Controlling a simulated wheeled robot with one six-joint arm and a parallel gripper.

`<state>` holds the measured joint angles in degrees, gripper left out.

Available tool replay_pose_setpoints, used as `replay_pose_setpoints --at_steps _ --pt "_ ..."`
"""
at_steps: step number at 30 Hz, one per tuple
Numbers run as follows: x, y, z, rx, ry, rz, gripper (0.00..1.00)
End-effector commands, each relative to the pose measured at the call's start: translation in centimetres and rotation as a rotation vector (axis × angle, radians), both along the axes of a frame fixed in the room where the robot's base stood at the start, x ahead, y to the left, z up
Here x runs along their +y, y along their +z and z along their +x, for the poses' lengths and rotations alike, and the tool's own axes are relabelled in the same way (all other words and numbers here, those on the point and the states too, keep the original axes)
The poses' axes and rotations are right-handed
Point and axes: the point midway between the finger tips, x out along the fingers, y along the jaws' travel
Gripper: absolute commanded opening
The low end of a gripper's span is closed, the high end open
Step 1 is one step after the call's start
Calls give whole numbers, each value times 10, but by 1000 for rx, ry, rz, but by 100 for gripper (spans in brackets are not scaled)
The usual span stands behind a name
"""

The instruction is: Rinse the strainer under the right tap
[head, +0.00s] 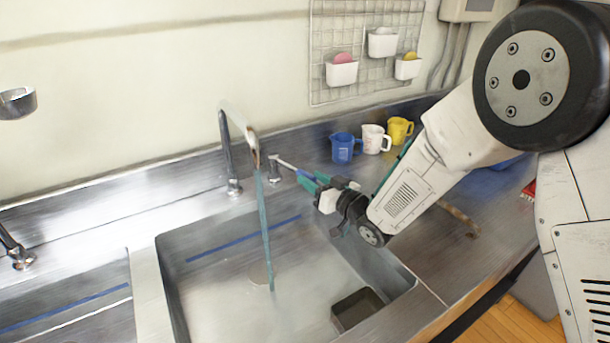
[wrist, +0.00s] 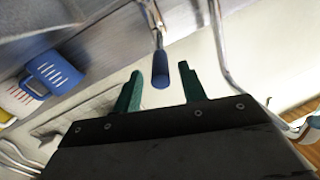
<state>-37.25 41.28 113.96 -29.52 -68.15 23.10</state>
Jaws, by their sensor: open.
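The right tap (head: 228,150) stands behind the sink, and a blue-green stream of water (head: 265,230) falls from its spout into the basin. A pale lever with a blue end (head: 303,175) sits right of the tap. My gripper (head: 310,182) is at that lever. In the wrist view, the blue lever end (wrist: 160,72) lies between my open green fingers (wrist: 160,80), with gaps on both sides. No strainer can be identified with certainty. A round metal cup-like thing (head: 17,103) at the far left is cut off by the picture edge.
The basin (head: 215,290) holds a dark square box (head: 357,308) in its right front corner. Blue (head: 343,148), white (head: 375,139) and yellow (head: 399,130) cups stand on the back counter. A brown stick-like thing (head: 459,219) lies right of the sink.

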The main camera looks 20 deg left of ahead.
Motion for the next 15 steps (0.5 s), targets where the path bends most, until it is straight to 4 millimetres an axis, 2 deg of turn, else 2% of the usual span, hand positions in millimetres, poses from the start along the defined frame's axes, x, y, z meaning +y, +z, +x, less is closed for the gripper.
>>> replay_pose_setpoints --at_steps 1,6,15 --pt "-9 0 -4 0 -1 0 41" --pt "-29 0 -14 1 1 1 41" --pt "-37 0 -18 -1 3 1 41"
